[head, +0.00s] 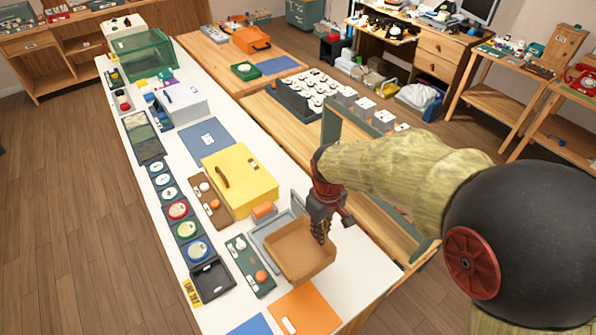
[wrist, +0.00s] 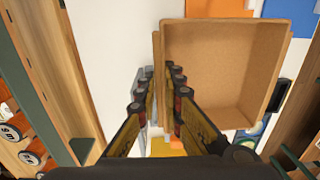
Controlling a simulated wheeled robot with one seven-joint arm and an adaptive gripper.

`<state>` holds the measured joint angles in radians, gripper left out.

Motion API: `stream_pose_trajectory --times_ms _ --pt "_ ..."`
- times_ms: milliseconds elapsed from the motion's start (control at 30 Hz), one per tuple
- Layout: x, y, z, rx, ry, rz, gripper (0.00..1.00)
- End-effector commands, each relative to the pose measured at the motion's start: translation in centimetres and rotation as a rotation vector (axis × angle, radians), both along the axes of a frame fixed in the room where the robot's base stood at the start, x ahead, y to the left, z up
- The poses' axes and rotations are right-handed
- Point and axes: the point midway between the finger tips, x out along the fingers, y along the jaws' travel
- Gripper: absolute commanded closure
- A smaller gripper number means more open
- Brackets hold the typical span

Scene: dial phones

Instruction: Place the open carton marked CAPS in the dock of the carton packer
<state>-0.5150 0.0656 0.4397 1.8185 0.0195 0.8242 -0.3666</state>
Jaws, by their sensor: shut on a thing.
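An open brown carton (head: 298,252) is near the front end of the white counter in the head view. Its empty inside shows in the wrist view (wrist: 222,70). No CAPS marking is readable. My gripper (head: 320,236) is shut on one wall of the carton, one finger inside and one outside; the wrist view shows the fingers (wrist: 160,82) on its left wall. A grey frame (head: 262,239), perhaps the packer's dock, lies beside and partly behind the carton. The carton overlaps it in the head view; I cannot tell whether it touches it or hangs above.
A green tray (head: 248,268) with small parts lies left of the carton. An orange mat (head: 305,308) lies in front. A black tray (head: 211,279) sits at the left edge.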

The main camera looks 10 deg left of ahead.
Motion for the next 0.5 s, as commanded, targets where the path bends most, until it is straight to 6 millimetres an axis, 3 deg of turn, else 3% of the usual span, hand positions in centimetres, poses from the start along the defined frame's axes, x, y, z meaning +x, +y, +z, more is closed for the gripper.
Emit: stream_pose_trajectory --times_ms 233,500 --pt "0.1 -1.2 -0.6 0.001 -0.001 -0.006 1.0" --pt "0.0 -7.0 -3.2 -0.001 0.001 -0.009 1.0"
